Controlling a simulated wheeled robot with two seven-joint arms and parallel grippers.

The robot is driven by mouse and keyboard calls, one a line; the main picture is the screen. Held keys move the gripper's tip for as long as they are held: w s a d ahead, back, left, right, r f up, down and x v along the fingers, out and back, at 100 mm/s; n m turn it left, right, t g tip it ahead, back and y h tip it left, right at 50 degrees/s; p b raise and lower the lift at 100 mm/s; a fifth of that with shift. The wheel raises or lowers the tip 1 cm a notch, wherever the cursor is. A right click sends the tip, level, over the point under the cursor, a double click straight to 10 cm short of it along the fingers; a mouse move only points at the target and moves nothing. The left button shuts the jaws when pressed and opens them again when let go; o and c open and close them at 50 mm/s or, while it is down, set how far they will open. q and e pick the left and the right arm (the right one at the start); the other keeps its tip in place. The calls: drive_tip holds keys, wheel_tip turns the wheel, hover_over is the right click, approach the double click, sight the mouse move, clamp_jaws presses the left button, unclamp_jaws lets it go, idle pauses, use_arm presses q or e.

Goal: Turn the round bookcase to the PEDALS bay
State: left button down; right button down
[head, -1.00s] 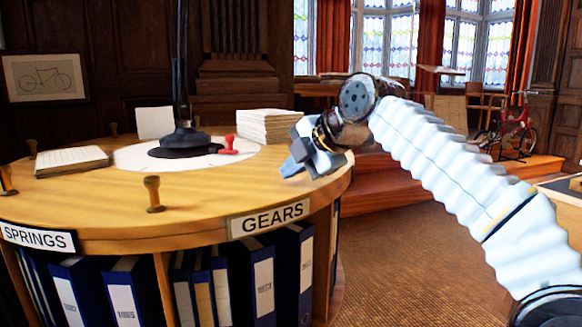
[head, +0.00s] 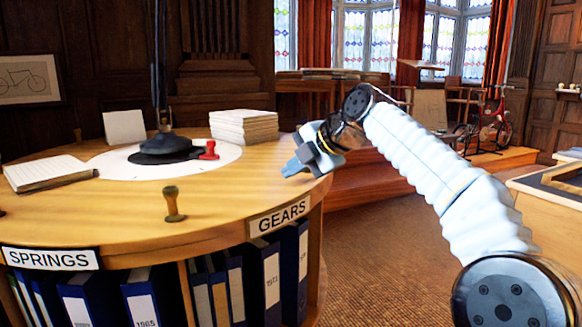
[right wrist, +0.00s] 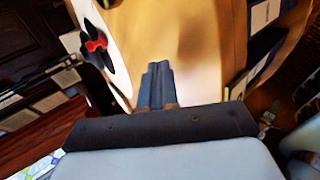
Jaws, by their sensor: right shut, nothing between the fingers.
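The round bookcase (head: 120,215) fills the left of the head view, its wooden top ringed by small turned pegs. The SPRINGS label (head: 50,258) faces me at the left and the GEARS label (head: 279,216) is near the right side. No PEDALS label is visible. A wooden peg (head: 173,203) stands on the front rim between these labels. My right gripper (head: 292,168) is shut and empty at the top's right edge, well right of that peg. In the right wrist view its closed fingers (right wrist: 158,68) point over the wooden top. My left gripper is not in view.
Blue binders (head: 295,270) fill the bays. Carpet (head: 390,260) is open to the right; a desk (head: 550,185) stands at the right edge.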

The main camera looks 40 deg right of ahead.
sight(305, 176)
drive_tip(key=d, duration=0.1)
drive_tip(key=w+d, duration=0.1)
drive_tip(key=d, duration=0.2)
drive_tip(key=shift+w+p, duration=0.3)
drive_tip(key=shift+w, duration=0.05)
drive_tip(key=shift+w+d+n, duration=0.15)
drive_tip(key=shift+d+n, duration=0.15)
drive_tip(key=shift+d, duration=0.05)
drive_tip(key=shift+d, duration=0.1)
